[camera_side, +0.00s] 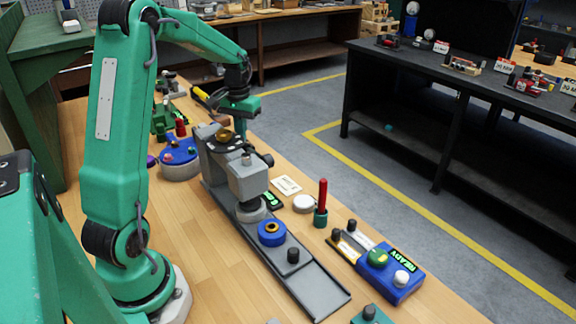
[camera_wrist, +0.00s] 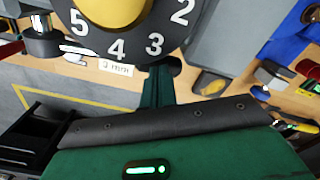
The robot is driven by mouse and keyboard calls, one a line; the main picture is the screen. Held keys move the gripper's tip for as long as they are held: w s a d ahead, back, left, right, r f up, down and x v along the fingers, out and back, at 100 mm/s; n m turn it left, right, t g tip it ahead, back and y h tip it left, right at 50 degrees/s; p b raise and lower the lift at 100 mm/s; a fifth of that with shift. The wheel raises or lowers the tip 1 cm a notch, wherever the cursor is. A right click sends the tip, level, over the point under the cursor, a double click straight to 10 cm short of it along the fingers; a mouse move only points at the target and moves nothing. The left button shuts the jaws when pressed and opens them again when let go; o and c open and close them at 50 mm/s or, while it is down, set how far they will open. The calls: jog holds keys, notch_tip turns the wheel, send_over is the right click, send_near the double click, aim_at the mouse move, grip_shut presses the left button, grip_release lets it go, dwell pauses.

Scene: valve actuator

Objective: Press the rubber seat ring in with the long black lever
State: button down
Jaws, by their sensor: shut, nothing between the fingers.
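A grey press (camera_side: 216,160) stands on a long dark rail, with a numbered black dial and yellow knob (camera_side: 224,135) on top. The dial (camera_wrist: 119,46) fills the top of the wrist view. A black rounded end (camera_side: 266,160) sticks out at the press's right side; it may be the long black lever, whose length is hidden. A blue round part (camera_side: 271,233) with a yellow ring and dark centre sits on the rail in front of the press head; I cannot make out the rubber seat ring. My gripper (camera_wrist: 158,84) is shut and empty, above and beside the dial.
A black knob (camera_side: 293,255) stands on the rail's slide. A red-handled tool (camera_side: 321,200) stands upright to the right, near a white disc (camera_side: 303,203) and a blue control box (camera_side: 390,272). A blue-topped turntable (camera_side: 180,158) is left of the press. The front-left bench is clear.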

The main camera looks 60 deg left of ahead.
jog(key=shift+f, duration=0.15)
dwell(0.3)
notch_tip(320, 180, up, 10)
jog(key=d, duration=0.2)
jog(key=shift+d+r, duration=0.25)
jog(key=shift+d, duration=0.15)
dwell(1.6)
jog(key=shift+r, duration=0.1)
jog(key=shift+r, duration=2.4)
jog(key=s+d+m+t, duration=0.1)
jog(key=s+d+m, duration=0.15)
jog(key=d, duration=0.45)
jog(key=s+d+m+t, duration=0.1)
jog(key=s+d+t, duration=0.1)
jog(key=s+d, duration=0.35)
jog(key=s+d+f+m+t, duration=0.1)
jog(key=s+d+f, duration=0.1)
jog(key=d, duration=0.3)
jog(key=s+d+f+m+t, duration=0.1)
jog(key=s+d+f, duration=0.2)
jog(key=s+d, duration=0.2)
jog(key=shift+d+t, duration=0.3)
